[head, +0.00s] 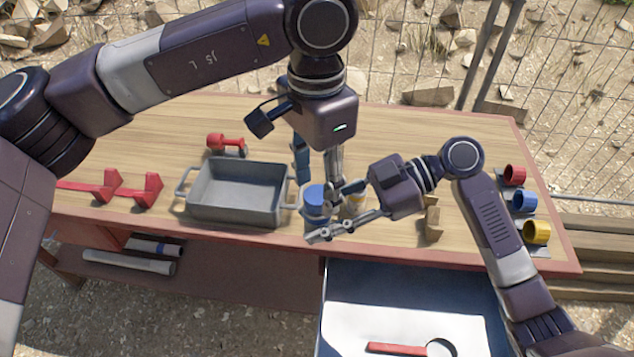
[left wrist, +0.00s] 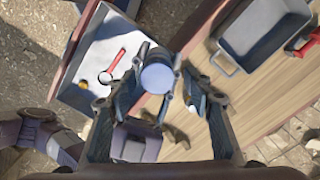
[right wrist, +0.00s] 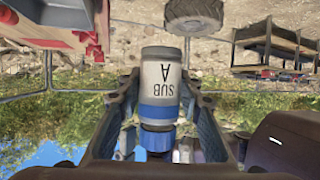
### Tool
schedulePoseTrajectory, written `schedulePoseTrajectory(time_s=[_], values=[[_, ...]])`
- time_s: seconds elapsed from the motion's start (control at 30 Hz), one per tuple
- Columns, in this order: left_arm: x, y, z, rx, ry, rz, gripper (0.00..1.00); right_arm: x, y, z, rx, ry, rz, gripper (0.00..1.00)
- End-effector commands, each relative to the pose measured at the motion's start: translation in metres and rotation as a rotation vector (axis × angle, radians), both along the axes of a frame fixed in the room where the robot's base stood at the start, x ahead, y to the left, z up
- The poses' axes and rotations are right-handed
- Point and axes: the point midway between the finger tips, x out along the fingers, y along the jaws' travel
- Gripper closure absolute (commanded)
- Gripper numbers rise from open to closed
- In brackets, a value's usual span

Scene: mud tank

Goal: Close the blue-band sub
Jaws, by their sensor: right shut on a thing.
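The blue-band sub (right wrist: 157,82) is a pale cylinder marked "SUB A" with a blue band. A blue cap (right wrist: 158,139) sits at its banded end; whether it is fully seated cannot be told. In the head view the blue top (head: 316,194) faces up. My right gripper (head: 318,228) is shut on the sub and holds it upright near the bench's front edge. My left gripper (head: 330,182) points down just above and beside the sub. In the left wrist view its fingers stand apart on either side of the round blue top (left wrist: 157,77); contact is not visible.
A grey tray (head: 238,217) stands left of the sub. Red brackets (head: 125,188) and a red tool (head: 226,144) lie farther left. An open drawer (head: 400,318) below holds a red-handled tool.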

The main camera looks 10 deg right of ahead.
Motion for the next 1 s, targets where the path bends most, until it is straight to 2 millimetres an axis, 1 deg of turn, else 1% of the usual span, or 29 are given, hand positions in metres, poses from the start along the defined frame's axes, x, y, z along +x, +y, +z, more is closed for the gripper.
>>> schedulePoseTrajectory(time_s=[0.23,0.33,0.6,0.67,0.9,0.93,1.0], values=[[-0.001,-0.001,0.0,-0.001,0.002,-0.001,0.52,0.001,0.0,0.002,0.003,-0.003,-0.002,1.0],[-0.001,-0.001,0.005,-0.001,0.0,-0.001,0.52,0.001,0.0,0.002,0.004,-0.003,-0.002,1.0],[-0.001,-0.001,0.039,-0.002,0.0,-0.001,0.52,0.001,0.0,0.002,0.004,-0.003,-0.003,1.0],[-0.001,-0.001,0.043,-0.002,0.001,-0.002,0.52,0.001,0.0,0.002,0.004,-0.003,-0.003,1.0],[-0.001,-0.001,0.045,-0.001,0.003,-0.002,0.52,0.001,0.0,0.002,0.004,-0.003,-0.003,1.0],[-0.001,-0.001,0.045,-0.001,0.003,-0.002,0.55,0.001,0.0,0.002,0.004,-0.003,-0.003,1.0],[-0.001,-0.001,0.045,-0.001,0.003,0.006,0.55,0.001,0.0,0.002,0.004,-0.003,-0.003,1.0]])
